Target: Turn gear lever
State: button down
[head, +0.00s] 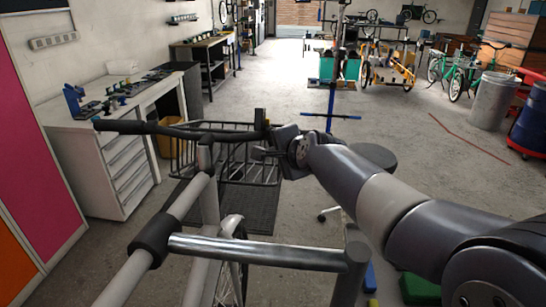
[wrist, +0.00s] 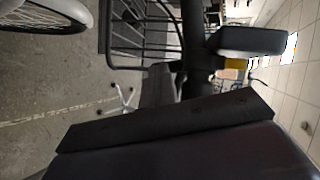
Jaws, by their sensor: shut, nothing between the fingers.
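A grey bike with a black handlebar (head: 180,131) stands in front of me. A small upright black piece with a yellow mark (head: 260,118) sits at the bar's right end; it looks like the gear lever, though I cannot be sure. In the wrist view the black piece (wrist: 250,41) is large, with yellow under it, beside the dark bar (wrist: 193,45).
A wire basket (head: 235,160) is at the bike's front, below the bar. A stool (head: 374,156) stands behind my arm. A white workbench (head: 105,145) with drawers is at left. Open floor lies beyond, towards other bikes.

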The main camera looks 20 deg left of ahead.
jog(key=shift+w+d, duration=0.1)
jog(key=shift+d, duration=0.15)
jog(key=shift+r, duration=0.1)
